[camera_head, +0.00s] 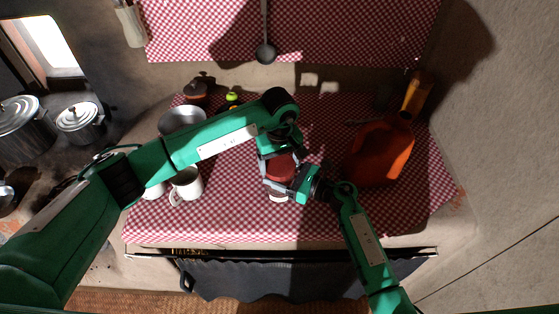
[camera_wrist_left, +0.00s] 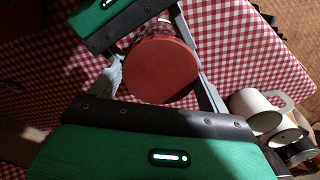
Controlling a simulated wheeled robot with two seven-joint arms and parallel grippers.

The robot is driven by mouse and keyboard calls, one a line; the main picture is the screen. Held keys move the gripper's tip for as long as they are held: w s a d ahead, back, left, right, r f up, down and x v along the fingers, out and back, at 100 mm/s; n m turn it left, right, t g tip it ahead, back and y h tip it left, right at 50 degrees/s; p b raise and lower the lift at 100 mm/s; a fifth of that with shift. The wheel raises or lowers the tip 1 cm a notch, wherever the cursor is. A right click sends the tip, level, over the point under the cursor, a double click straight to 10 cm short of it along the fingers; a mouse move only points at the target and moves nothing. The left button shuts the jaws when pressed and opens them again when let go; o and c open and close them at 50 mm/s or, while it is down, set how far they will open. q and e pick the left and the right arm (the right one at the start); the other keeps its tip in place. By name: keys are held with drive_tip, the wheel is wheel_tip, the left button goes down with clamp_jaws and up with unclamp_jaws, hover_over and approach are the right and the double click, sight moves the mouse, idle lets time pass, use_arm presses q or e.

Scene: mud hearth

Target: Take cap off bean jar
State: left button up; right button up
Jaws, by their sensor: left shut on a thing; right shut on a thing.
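The bean jar (camera_head: 278,198) is above the front middle of the checked cloth, mostly hidden by my grippers. Its red cap (camera_head: 281,166) faces up; in the left wrist view the round cap (camera_wrist_left: 160,68) fills the space between grey fingers. My left gripper (camera_head: 279,158) comes from behind and is shut on the cap. My right gripper (camera_head: 281,186) comes from the front right and is shut on the jar just below the cap. The cap appears to sit over the jar; I cannot tell whether a gap separates them.
White mugs (camera_head: 187,184) and a metal bowl (camera_head: 182,121) stand left of the jar, under or beside my left arm. Metal pots (camera_head: 80,121) stand far left. The cloth's front right is largely clear.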

use_arm(q)
drive_tip(key=n, duration=0.4)
drive_tip(key=shift+n, duration=0.3)
drive_tip(key=n, duration=1.5)
drive_tip(key=shift+n, duration=0.4)
drive_tip(key=o, duration=1.1)
drive_tip(key=shift+c, duration=0.2)
drive_tip(key=shift+s, duration=0.1)
drive_tip(key=shift+d+r, duration=0.1)
drive_tip(key=shift+r, duration=0.05)
